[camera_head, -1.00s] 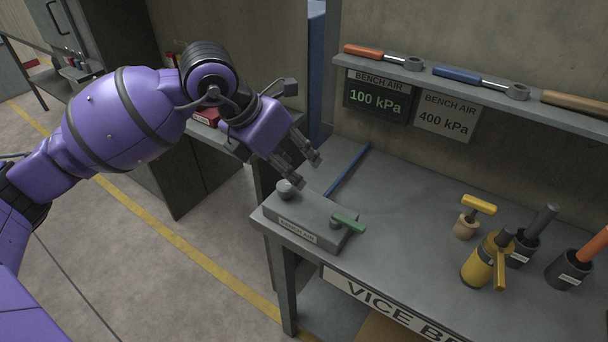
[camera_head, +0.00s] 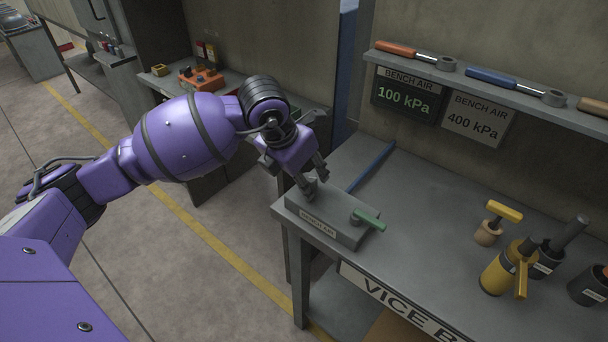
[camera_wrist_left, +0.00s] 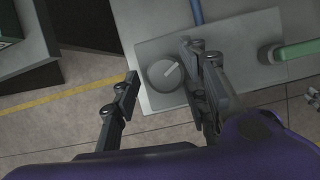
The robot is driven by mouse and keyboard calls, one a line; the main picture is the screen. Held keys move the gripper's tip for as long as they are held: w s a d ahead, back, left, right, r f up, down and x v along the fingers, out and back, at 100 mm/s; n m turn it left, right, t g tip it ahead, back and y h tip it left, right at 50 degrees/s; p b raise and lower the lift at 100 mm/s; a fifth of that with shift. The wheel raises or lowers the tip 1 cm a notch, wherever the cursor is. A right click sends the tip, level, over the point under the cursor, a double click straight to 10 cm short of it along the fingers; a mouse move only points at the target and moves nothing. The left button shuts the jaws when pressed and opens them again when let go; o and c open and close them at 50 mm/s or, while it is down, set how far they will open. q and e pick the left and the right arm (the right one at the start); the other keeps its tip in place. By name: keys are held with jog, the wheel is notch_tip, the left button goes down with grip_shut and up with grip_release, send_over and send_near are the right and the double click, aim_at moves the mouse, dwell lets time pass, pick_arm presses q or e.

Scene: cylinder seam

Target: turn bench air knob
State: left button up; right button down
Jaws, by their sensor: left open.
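The bench air knob is a round grey knob (camera_wrist_left: 165,74) with a pale pointer line, on top of a grey box labelled BENCH AIR (camera_head: 330,222) at the bench's left end. My left gripper (camera_wrist_left: 160,82) is open, with one finger on each side of the knob in the left wrist view. I cannot tell whether either finger touches it. In the head view the left gripper (camera_head: 312,180) is low over the box and mostly hides the knob. A dark display (camera_head: 407,97) reads 100 kPa, and a grey plate (camera_head: 475,118) beside it reads 400 kPa. My right gripper is not in view.
A green lever (camera_head: 368,219) sits at the box's right end. A blue hose (camera_head: 371,167) runs behind the box. A yellow-handled tool (camera_head: 497,222) and a yellow canister (camera_head: 503,271) stand on the right. The middle of the bench is clear.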

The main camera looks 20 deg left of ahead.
pick_arm(q)
jog(key=c, duration=1)
jog(key=shift+a, duration=0.1)
